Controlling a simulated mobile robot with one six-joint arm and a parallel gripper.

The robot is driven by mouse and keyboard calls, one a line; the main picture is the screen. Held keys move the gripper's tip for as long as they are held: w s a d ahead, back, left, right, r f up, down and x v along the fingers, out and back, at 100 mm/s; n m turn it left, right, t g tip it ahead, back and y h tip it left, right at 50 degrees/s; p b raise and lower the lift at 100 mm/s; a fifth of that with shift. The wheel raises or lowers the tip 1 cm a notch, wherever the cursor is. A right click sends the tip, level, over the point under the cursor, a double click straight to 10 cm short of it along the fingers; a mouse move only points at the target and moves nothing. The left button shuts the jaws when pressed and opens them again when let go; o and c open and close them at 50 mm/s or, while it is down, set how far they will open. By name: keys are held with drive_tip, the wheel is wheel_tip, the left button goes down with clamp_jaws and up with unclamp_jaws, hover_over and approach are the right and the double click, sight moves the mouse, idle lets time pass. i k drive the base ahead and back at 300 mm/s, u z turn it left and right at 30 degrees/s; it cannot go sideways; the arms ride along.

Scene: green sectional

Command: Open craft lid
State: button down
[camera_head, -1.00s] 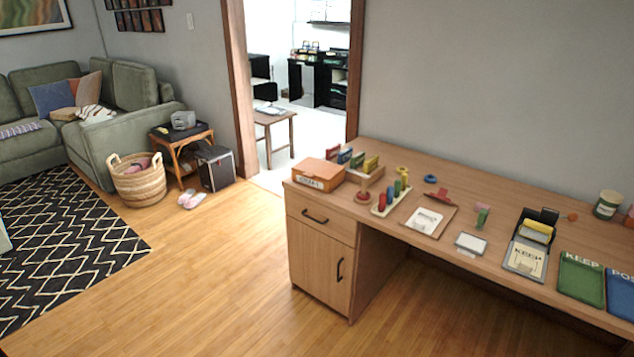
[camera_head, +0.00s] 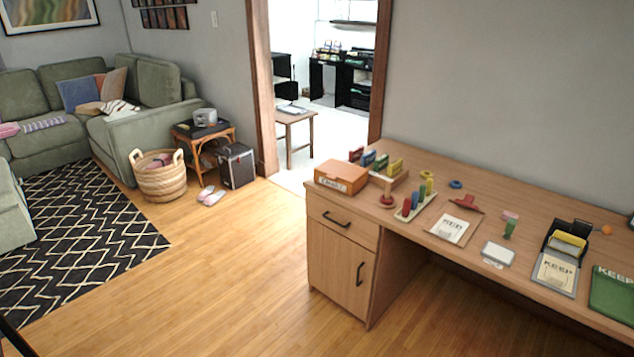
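An orange box with a flat lid (camera_head: 343,171) and a white label on its front sits at the left end of the wooden desk (camera_head: 480,190). The label looks like "CRAFT", but it is small. The lid lies closed on the box. My gripper is not in view. A dark bar at the lower left edge may be part of my arm.
Behind and right of the box stand coloured blocks (camera_head: 381,160), a peg board (camera_head: 413,204), a clipboard (camera_head: 450,228) and a black holder (camera_head: 560,262). Wood floor (camera_head: 230,280) is free before the desk. A basket (camera_head: 159,177) and green sofa (camera_head: 60,115) stand left.

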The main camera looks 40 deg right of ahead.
sight(334, 168)
drive_tip(key=i, duration=0.9)
drive_tip(key=z, duration=0.05)
